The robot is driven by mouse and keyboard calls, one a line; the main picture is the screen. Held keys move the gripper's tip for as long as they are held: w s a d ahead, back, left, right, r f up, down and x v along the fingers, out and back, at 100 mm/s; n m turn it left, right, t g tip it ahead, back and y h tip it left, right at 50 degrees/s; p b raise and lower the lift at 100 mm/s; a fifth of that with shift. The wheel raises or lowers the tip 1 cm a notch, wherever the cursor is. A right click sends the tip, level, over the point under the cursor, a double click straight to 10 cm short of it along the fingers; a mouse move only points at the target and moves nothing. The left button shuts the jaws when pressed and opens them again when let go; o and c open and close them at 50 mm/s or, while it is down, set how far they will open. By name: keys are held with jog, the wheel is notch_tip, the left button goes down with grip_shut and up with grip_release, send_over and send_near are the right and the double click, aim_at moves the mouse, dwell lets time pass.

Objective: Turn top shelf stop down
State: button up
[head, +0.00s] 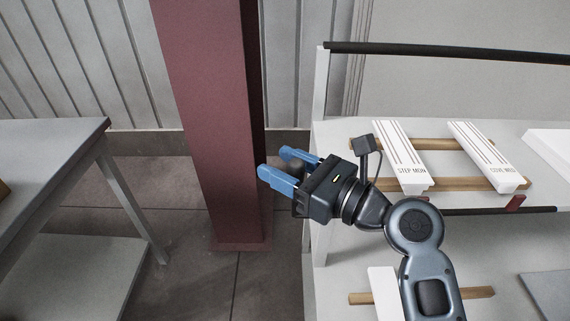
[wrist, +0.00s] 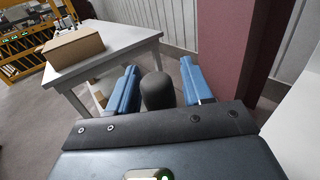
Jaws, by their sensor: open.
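A small dark red stop (head: 516,203) sits at the front edge of the top shelf (head: 345,150), beside the dark front rail (head: 480,211). It appears to stick up above the rail. My gripper (head: 275,163) is open and empty, with blue fingers pointing left, away from the shelf. It is well to the left of the stop, in front of the dark red column. In the wrist view my gripper (wrist: 158,70) has its fingers apart with nothing gripped between them. The stop is not in the wrist view.
White labelled boards (head: 398,155) lie on wooden strips on the top shelf. A lower shelf holds another wooden strip (head: 478,292). The dark red column (head: 213,110) stands close to my gripper. A grey table (head: 45,150) is at the left; the wrist view shows a cardboard box (wrist: 73,48) on a table.

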jog(key=shift+c, duration=0.3)
grip_shut()
dwell(0.3)
